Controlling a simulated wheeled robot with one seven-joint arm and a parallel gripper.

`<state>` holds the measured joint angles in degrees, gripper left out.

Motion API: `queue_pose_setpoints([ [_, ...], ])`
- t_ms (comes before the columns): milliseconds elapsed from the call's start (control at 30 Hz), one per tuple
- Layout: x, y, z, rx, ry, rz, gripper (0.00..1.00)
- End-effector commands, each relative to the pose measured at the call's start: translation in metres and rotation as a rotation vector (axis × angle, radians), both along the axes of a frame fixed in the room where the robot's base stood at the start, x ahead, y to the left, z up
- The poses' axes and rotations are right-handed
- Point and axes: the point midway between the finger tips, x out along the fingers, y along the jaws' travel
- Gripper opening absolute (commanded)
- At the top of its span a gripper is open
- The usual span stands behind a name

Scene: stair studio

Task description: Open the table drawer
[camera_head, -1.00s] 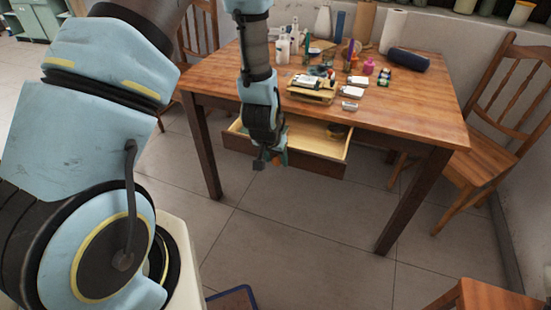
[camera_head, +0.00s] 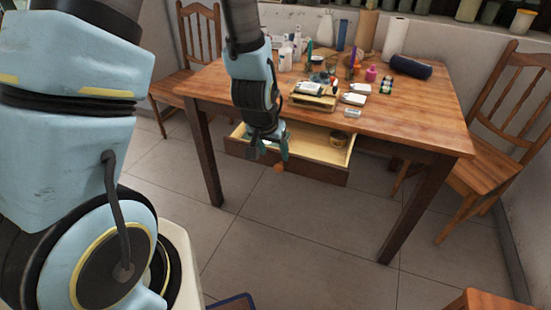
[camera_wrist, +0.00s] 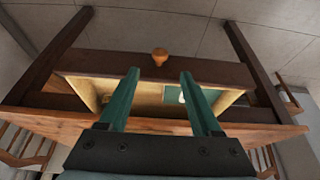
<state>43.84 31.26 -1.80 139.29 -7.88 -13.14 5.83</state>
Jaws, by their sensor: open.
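The wooden table (camera_head: 430,130) has its drawer (camera_head: 310,168) pulled out, with the pale inside showing in both views. The drawer's dark front carries a round orange-brown knob (camera_head: 279,168), which also shows in the wrist view (camera_wrist: 160,56). My gripper (camera_head: 268,150) is at the drawer's left part, close to the knob. In the wrist view my gripper (camera_wrist: 160,75) has its two green fingers apart with nothing between the tips. The knob shows just beyond the tips, apart from them. My arm hides part of the drawer's left side in the head view.
A small round item (camera_head: 338,139) lies in the drawer. The tabletop holds bottles, a tray (camera_head: 314,102), a dark blue roll (camera_head: 410,66) and other small things. Chairs stand at the right (camera_head: 490,160) and back left (camera_head: 200,40). The floor before the drawer is clear.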

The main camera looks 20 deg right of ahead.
Motion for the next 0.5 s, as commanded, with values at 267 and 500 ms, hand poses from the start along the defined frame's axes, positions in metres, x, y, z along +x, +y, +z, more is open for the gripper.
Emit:
queue_pose_setpoints([
  [267,-0.005,0.005,0.018,-0.001,-0.001,0.000,0.65],
  [500,-0.006,0.005,0.018,0.001,0.001,0.000,0.65],
])
